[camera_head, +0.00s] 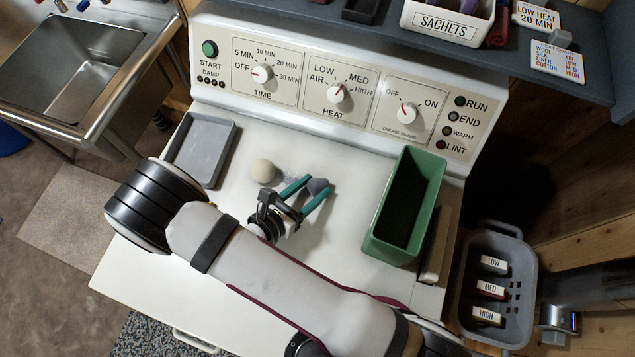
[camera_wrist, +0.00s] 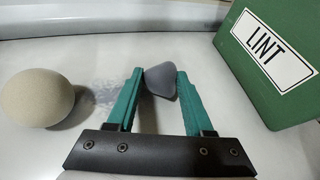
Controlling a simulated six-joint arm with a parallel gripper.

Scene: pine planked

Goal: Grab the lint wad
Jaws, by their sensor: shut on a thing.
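The lint wad (camera_head: 318,186) is a small grey lump on the white dryer top. It also shows in the wrist view (camera_wrist: 161,82), between the tips of the two teal fingers. My gripper (camera_head: 310,187) is shut on it, with a finger against each side; the gripper also shows in the wrist view (camera_wrist: 160,80). I cannot tell whether the wad is clear of the surface. The green bin (camera_head: 374,247) marked LINT stands to the right of my gripper; its label shows in the wrist view (camera_wrist: 268,48).
A beige ball (camera_head: 263,171) sits left of my gripper. A grey tray (camera_head: 202,150) lies at the dryer top's left. The control panel (camera_head: 330,85) rises behind. A grey basket (camera_head: 503,247) with labelled blocks stands beyond the right edge. The front of the dryer top is partly under my arm.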

